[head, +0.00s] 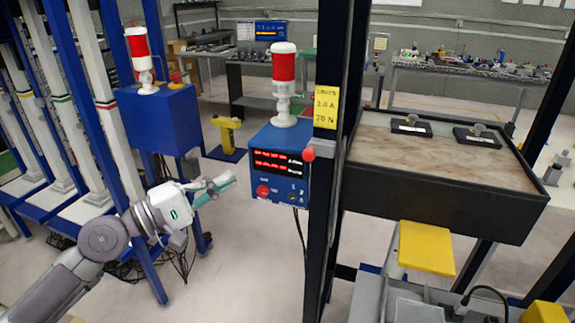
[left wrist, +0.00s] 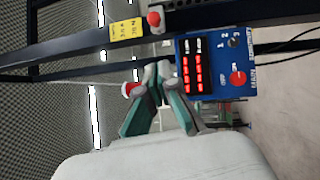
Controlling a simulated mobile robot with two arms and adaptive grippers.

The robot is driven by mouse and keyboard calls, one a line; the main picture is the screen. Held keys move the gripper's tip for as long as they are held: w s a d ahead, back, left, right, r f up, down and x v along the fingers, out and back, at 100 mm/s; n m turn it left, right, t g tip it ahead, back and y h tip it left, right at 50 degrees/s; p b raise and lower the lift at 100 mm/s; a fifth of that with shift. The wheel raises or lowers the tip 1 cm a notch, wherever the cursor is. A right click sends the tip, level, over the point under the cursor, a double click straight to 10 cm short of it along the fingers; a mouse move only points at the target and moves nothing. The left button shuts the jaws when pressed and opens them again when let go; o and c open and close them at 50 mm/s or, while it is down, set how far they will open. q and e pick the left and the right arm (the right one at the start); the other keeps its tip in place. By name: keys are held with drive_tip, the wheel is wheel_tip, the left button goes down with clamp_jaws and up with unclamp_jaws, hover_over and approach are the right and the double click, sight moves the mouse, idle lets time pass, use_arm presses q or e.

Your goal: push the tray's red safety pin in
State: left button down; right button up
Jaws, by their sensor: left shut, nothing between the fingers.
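The tray (head: 440,200) is a dark, shallow box with a brown-streaked floor, at the right of the head view. The red safety pin (head: 309,154) shows as a small round red knob on the dark post at the tray's left. It also shows in the left wrist view (left wrist: 153,19), at the top. How far it stands out is hard to tell. My left gripper (head: 226,182) is shut and empty, left of the pin and a little lower, with a clear gap between. Its teal fingers show in the left wrist view (left wrist: 158,78). My right gripper is not in view.
A blue box (head: 279,165) with red displays and a red-white lamp (head: 284,70) stands close beside the post, between gripper and pin in the picture. A yellow label (head: 326,107) is on the post. Two dark blocks (head: 411,127) lie in the tray.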

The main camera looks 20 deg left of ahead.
use_arm(q)
drive_tip(key=shift+w, duration=0.1)
drive_tip(key=s+d+p+x, duration=0.1)
drive_tip(key=d+p+x, duration=0.1)
drive_tip(key=p+x, duration=0.7)
drive_tip(key=x, duration=0.3)
drive_tip(key=shift+d, duration=0.3)
drive_tip(key=shift+r, duration=0.1)
